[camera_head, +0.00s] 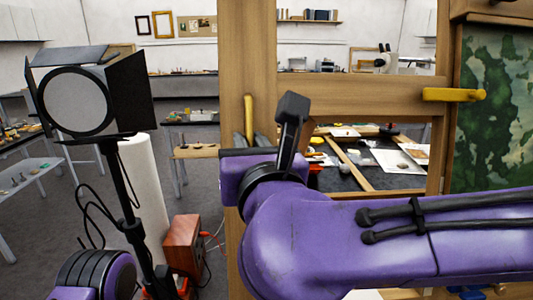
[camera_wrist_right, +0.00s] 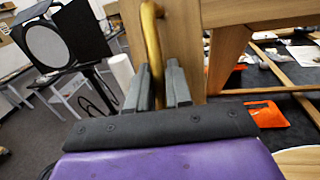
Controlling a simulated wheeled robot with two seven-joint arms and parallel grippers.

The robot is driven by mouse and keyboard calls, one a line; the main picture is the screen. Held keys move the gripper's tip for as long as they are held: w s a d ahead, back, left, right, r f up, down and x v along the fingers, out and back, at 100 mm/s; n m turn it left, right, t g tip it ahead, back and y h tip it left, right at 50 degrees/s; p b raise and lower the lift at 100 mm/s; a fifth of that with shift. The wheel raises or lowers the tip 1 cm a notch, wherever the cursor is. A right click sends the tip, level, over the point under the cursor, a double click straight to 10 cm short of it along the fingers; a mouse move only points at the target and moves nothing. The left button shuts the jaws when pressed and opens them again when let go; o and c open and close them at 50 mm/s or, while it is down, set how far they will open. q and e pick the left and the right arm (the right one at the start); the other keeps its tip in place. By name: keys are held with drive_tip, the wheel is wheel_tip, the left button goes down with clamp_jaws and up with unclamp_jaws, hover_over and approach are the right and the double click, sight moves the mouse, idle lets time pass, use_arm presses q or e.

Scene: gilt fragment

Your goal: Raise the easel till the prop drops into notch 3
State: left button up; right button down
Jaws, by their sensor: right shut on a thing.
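The wooden easel frame stands in front of me, with an upright post (camera_head: 247,45) and a crossbar (camera_head: 350,95). A brass-yellow upright handle (camera_head: 249,112) shows against the post. My right gripper (camera_head: 252,138) is shut on this handle, its dark fingers on either side of it. In the right wrist view the curved handle (camera_wrist_right: 151,40) rises between the fingertips (camera_wrist_right: 158,72). I cannot make out the prop or its notches in either view. My left gripper is out of view; only part of my left arm shows at the lower left.
A second yellow handle (camera_head: 453,95) sticks out at the crossbar's right end, next to a green painted panel (camera_head: 495,110). A studio lamp (camera_head: 90,95) on a stand and a red-brown box (camera_head: 184,245) are at left. A cluttered table (camera_head: 345,180) lies behind the frame.

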drive_tip(key=shift+s+f, duration=0.25)
drive_tip(key=shift+s+r, duration=0.2)
drive_tip(key=shift+s, duration=0.2)
drive_tip(key=c, duration=1.1)
unclamp_jaws()
drive_tip(key=shift+w, duration=0.1)
drive_tip(key=b+v, duration=0.4)
drive_tip(key=v, duration=0.6)
drive_tip(key=shift+s, duration=0.3)
